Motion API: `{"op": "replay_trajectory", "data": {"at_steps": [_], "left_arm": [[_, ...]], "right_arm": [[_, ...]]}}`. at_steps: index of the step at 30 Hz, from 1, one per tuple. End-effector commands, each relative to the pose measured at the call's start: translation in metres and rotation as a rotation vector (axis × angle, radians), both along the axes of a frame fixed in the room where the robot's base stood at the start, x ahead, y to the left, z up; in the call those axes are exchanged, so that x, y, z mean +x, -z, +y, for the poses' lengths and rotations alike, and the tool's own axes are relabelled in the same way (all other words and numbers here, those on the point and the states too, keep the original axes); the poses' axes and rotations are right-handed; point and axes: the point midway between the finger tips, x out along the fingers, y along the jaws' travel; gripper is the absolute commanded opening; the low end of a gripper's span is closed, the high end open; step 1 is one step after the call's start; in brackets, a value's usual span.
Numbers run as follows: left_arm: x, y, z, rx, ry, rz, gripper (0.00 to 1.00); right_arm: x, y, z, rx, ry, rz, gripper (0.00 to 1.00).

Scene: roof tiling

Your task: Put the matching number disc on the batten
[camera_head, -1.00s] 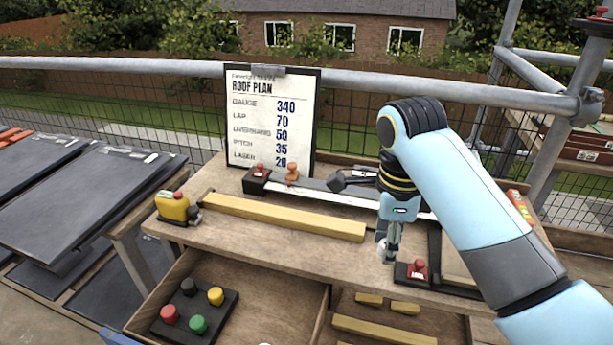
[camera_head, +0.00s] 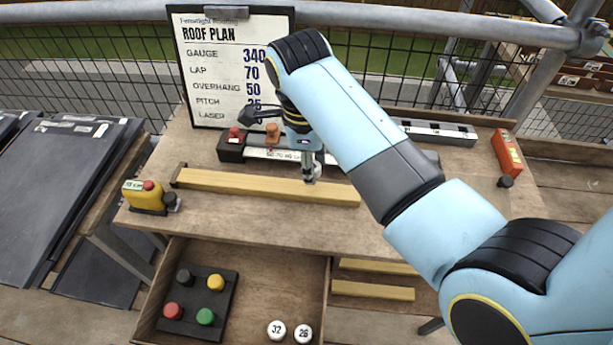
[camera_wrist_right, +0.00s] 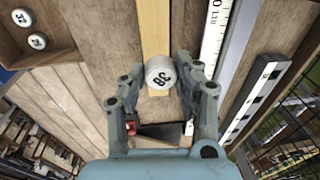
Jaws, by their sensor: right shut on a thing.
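My right gripper (camera_head: 310,178) is over the right part of the yellow wooden batten (camera_head: 250,187) on the bench. In the right wrist view, the gripper (camera_wrist_right: 160,75) is shut on a white number disc (camera_wrist_right: 157,71), which reads as 38, seen turned. The disc is above the batten (camera_wrist_right: 154,25) in that view; I cannot tell whether it touches. Two other white discs, 32 (camera_head: 276,330) and 26 (camera_head: 303,333), lie in the open drawer (camera_head: 255,270). The roof plan board (camera_head: 225,70) shows 340, 70, 50 and 35; its lowest value is partly covered by my arm. My left gripper is out of view.
A yellow device (camera_head: 146,196) stands at the batten's left end. A black tray (camera_head: 220,310) with coloured knobs lies in the drawer. A long rule (camera_head: 270,154) with red and orange knobs lies behind the batten. A red-orange box (camera_head: 507,152) stands at the right.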

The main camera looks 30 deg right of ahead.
Motion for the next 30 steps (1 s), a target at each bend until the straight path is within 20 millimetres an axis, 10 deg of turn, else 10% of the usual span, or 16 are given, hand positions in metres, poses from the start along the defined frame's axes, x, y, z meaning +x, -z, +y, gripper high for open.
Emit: {"op": "replay_trajectory", "data": {"at_steps": [23,24,30], "left_arm": [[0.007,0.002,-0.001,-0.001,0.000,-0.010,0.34],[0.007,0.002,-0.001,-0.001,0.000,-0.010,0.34],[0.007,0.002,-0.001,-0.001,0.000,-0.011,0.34]], "right_arm": [[0.004,0.047,0.006,0.000,-0.001,0.000,0.15],[0.004,0.048,0.006,0.000,-0.001,0.000,0.34],[0.004,0.047,0.006,0.000,-0.001,0.000,0.55]]}}
